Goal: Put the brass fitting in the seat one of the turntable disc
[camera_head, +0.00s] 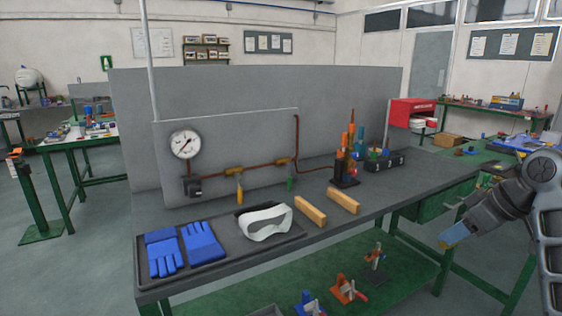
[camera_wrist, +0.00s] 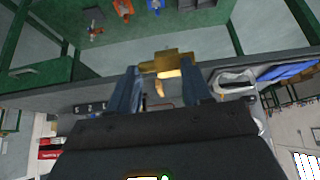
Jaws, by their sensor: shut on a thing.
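My gripper (camera_head: 455,234) is at the right of the head view, out in front of the right part of the workbench, its fingers pointing down and left. A small brass fitting (camera_head: 443,245) shows at its tips. In the wrist view, my gripper (camera_wrist: 160,70) is shut on the brass fitting (camera_wrist: 172,58), which lies across the fingertips and sticks out beyond them. The fitting is clear of any surface. I cannot make out a turntable disc or its seat one in either view.
The grey workbench (camera_head: 215,270) holds a tray with blue gloves (camera_head: 198,243), white goggles (camera_head: 265,222), wooden blocks (camera_head: 310,210) and a tool stand (camera_head: 347,172). A gauge panel (camera_head: 230,140) stands behind. A green lower shelf (camera_head: 400,272) carries clamps.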

